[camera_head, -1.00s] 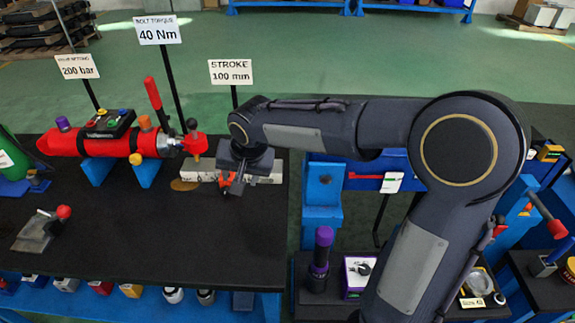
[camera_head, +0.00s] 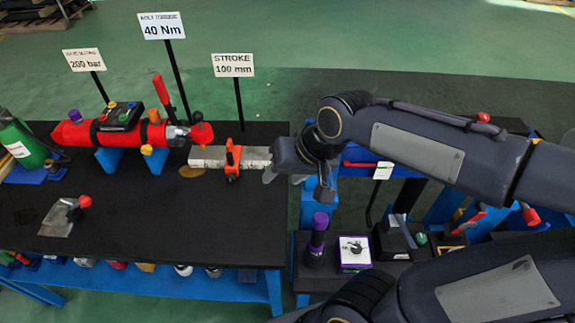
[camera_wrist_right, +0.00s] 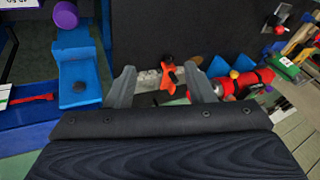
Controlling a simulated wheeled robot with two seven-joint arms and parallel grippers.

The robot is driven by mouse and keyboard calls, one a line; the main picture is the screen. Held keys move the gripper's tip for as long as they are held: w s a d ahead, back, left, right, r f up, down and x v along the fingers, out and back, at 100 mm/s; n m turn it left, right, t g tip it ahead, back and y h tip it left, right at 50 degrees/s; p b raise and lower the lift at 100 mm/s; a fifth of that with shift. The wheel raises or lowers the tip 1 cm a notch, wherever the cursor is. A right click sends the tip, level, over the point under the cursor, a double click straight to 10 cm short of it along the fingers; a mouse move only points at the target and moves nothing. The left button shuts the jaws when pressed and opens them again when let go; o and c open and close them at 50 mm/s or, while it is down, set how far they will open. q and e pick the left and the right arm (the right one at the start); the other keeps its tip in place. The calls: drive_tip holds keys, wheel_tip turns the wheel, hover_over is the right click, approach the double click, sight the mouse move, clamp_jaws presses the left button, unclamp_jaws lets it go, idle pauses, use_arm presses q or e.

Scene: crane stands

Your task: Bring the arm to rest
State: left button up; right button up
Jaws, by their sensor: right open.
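My right arm (camera_head: 440,150) reaches in from the right in the head view. Its gripper (camera_head: 283,176) hangs at the right edge of the black bench, by the right end of a pale bar. An orange clamp-like piece (camera_head: 232,160) stands on that bar, left of the gripper and apart from it. In the right wrist view the two fingers (camera_wrist_right: 163,85) are spread, with nothing held between them. The orange piece (camera_wrist_right: 170,78) shows beyond the gap. My left gripper is not in view.
A red cylinder assembly (camera_head: 130,133) lies left on the black bench (camera_head: 170,220). A signpost reading stroke 100 mm (camera_head: 233,65) stands behind the bar. A purple-topped tool (camera_head: 318,235) and a white box (camera_head: 354,249) stand on the lower right stand. The bench's front middle is clear.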

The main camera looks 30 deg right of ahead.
drive_tip(key=shift+s+r, duration=0.2)
drive_tip(key=shift+s, duration=0.2)
drive_tip(key=s+a+f+n+y, duration=0.1)
drive_tip(key=s+a+f+n, duration=0.1)
drive_tip(key=s, duration=0.7)
drive_tip(key=shift+s+f+n+t, duration=0.2)
drive_tip(key=shift+f+n+t, duration=0.1)
drive_tip(key=shift+t, duration=0.1)
